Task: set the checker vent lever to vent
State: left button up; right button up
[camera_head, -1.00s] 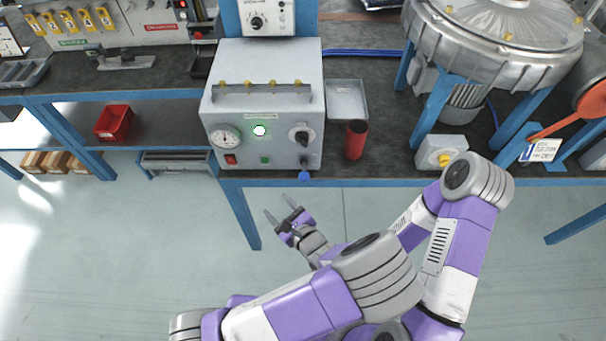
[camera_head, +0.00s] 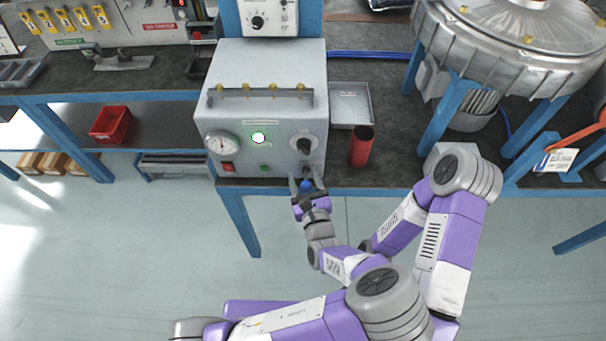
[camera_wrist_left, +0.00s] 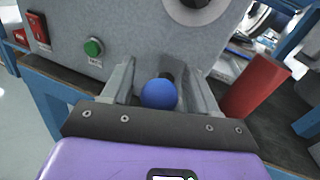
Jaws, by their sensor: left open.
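The checker (camera_head: 262,85) is a grey box on the bench with a gauge, a lit green lamp, a black knob and a red switch. Its vent lever ends in a blue ball (camera_head: 306,185) low on the front face, below the black knob. In the left wrist view the blue ball (camera_wrist_left: 158,94) sits between the two fingers, on a dark stem. My left gripper (camera_head: 306,184) is open, with its fingers on either side of the ball and pointing at the checker. I cannot tell whether the fingers touch it. My right gripper is not in view.
A red cylinder (camera_head: 361,146) stands right of the checker, near the fingers' right side, and also shows in the left wrist view (camera_wrist_left: 254,86). A metal tray (camera_head: 349,105) lies behind it. A large round blower (camera_head: 500,45) stands at the right. The floor before the bench is clear.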

pick_arm(q)
grip_shut()
dwell(0.4)
